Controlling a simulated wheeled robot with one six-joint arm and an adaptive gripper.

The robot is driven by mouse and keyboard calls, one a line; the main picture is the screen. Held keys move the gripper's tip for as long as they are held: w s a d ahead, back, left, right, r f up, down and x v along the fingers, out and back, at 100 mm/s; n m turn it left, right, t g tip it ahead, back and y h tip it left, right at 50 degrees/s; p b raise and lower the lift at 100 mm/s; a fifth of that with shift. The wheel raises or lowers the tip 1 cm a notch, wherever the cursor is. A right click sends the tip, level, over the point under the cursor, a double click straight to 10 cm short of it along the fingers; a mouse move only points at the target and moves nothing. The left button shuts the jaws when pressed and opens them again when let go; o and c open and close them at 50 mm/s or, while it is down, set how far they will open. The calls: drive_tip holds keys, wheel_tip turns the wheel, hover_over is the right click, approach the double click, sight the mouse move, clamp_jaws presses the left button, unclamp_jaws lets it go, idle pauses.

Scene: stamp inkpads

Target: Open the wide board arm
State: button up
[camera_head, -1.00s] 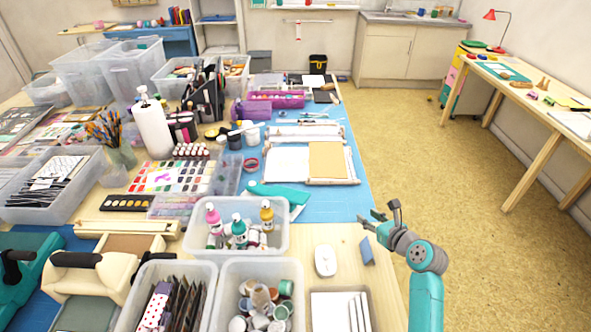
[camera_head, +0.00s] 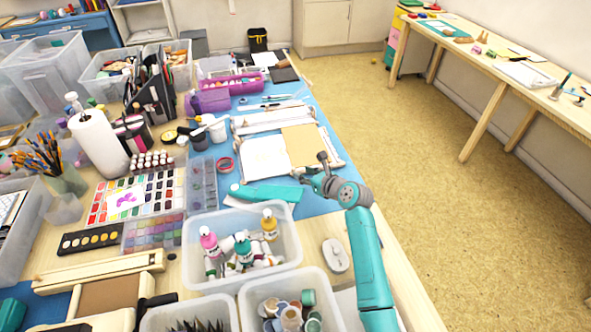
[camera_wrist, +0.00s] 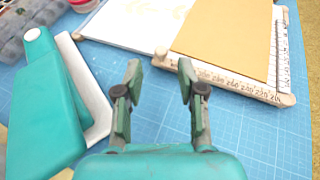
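The wide board (camera_head: 333,147) lies flat on the blue cutting mat. It is a pale cream frame with a ruler edge, which shows at the upper right of the wrist view (camera_wrist: 228,83). A white sheet (camera_head: 266,156) and a tan sheet (camera_head: 301,144) lie on it. A pale bar (camera_head: 270,117) lies along its far side; I cannot tell whether this is its arm. My gripper (camera_head: 315,172) is above the mat at the board's near edge. In the wrist view its fingers (camera_wrist: 160,78) are apart and empty, with no visible contact with the board.
A teal tool with a pale base (camera_head: 266,192) lies left of my gripper. A clear bin of bottles (camera_head: 240,271) and a white mouse (camera_head: 336,256) are nearer. A paper roll (camera_head: 98,146) stands left. Free floor is right of the table.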

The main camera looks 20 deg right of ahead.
sight(294, 169)
drive_tip(key=shift+x, duration=2.4)
clamp_jaws()
